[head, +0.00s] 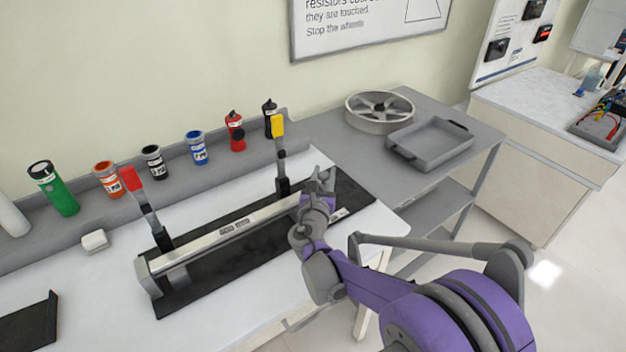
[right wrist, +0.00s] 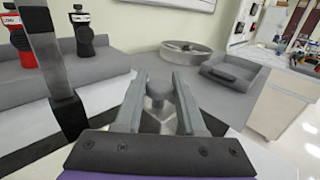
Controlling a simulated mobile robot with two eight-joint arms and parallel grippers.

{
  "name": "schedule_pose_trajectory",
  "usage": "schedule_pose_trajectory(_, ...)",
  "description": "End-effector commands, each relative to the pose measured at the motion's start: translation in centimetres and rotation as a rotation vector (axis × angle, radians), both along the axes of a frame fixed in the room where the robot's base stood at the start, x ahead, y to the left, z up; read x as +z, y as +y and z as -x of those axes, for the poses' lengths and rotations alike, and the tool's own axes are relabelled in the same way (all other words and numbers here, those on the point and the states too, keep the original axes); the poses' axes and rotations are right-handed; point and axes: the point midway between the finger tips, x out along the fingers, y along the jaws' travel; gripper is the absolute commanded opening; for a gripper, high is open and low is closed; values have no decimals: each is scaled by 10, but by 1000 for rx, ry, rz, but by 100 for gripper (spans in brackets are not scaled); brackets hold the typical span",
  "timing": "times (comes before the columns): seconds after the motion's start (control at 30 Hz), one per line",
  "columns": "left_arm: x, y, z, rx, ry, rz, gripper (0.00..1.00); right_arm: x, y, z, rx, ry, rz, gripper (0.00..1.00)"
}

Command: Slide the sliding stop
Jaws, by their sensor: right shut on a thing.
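The chassis rig has a black base plate (head: 235,272) on the white bench, with a silver rail (head: 232,231) running along it. One dark upright with a red tip (head: 130,178) stands near the rail's left end. Another upright with a yellow tip (head: 278,127) stands near its right end. Which part is the sliding stop is not clear. My right gripper (head: 325,178) is at the rail's right end. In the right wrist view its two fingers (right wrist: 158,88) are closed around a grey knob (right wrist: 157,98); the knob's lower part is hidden. My left gripper is not in view.
A grey shelf behind the rig holds several bottles, including a green one (head: 53,188) and a red one (head: 235,131). A grey side table carries a spoked wheel (head: 379,108) and an empty grey tray (head: 431,146). A small white block (head: 95,241) lies at left.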

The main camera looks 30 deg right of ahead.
Motion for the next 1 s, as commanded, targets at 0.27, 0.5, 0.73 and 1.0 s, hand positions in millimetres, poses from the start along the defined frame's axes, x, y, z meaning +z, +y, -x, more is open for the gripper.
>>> schedule_pose_trajectory(0.27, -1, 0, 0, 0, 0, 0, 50, 0, -34, -2, -2, 0, 1, 0)
schedule_pose_trajectory(0.5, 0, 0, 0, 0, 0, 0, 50, 1, -35, -2, -5, 0, 3, 0)
schedule_pose_trajectory(0.73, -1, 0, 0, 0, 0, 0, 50, 1, -34, -2, -3, 0, 1, 69)
schedule_pose_trajectory(1.0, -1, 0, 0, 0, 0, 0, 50, 0, -32, 0, -1, 0, 1, 69)
